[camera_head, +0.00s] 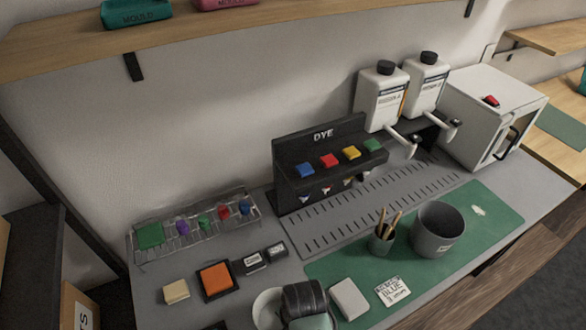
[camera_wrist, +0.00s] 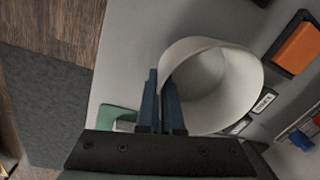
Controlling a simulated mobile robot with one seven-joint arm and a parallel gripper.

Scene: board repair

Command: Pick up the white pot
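The white pot (camera_wrist: 232,85) is an open, round vessel in the middle of the wrist view. In the head view, the white pot (camera_head: 265,308) shows at the bottom edge, partly hidden by my gripper. My gripper (camera_wrist: 165,75) has its two dark blue fingers close together at the pot's left side. The pot's thin wall runs between the fingers, one outside and one inside. The gripper looks shut on this wall. In the head view my gripper (camera_head: 305,310) is a dark shape with its fingertips hidden. I cannot tell whether the pot's base touches the table.
On the table, a white block (camera_head: 348,299), an orange pad (camera_head: 216,279) and black labelled blocks (camera_head: 265,257) surround the pot. A grey pot (camera_head: 437,232) and a tool cup (camera_head: 382,240) stand on the green mat (camera_head: 490,215). A dye rack (camera_head: 325,165) stands behind.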

